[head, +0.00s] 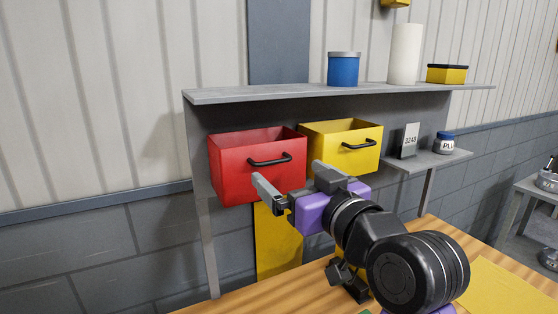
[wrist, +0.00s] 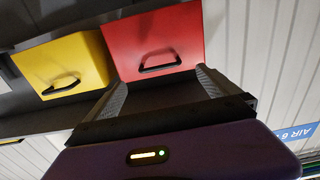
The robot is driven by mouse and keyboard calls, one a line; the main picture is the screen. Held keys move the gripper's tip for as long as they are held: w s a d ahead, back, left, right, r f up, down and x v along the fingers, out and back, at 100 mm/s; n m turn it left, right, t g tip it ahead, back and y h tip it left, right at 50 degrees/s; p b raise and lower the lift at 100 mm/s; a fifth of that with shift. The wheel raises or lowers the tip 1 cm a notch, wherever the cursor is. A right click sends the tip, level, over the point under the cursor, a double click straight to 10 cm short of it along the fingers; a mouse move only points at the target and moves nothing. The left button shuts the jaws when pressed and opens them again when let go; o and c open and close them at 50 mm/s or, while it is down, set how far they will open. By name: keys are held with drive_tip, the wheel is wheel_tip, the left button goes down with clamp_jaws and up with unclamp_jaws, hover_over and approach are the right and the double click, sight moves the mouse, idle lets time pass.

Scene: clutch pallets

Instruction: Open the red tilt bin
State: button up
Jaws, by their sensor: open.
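The red tilt bin (head: 234,172) is under the grey shelf. Its black bar handle (head: 270,160) is on its front, and part of its inside shows from above. My gripper (head: 291,177) is open and empty in front of the bin's lower right part. In the wrist view, the red bin (wrist: 150,35) is straight ahead, and its handle (wrist: 160,64) lies between the lines of my two spread fingers (wrist: 162,84), a little beyond them. The handle looks apart from the fingers. My gripper hides the bin's lower right corner in the head view.
A yellow bin (head: 350,153) with a black handle is right beside the red one. The shelf (head: 300,92) above holds a blue canister (head: 343,70), a white cylinder (head: 405,54) and a yellow box (head: 447,74). A wooden worktop (head: 250,303) is below.

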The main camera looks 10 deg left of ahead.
sight(276, 163)
drive_tip(key=p+x, duration=0.2)
drive_tip(key=x, duration=0.4)
drive_tip(key=shift+w+a+r, duration=0.1)
drive_tip(key=shift+w, duration=0.05)
drive_tip(key=shift+w+a, duration=0.4)
drive_tip(key=shift+w, duration=0.2)
drive_tip(key=shift+c, duration=0.4)
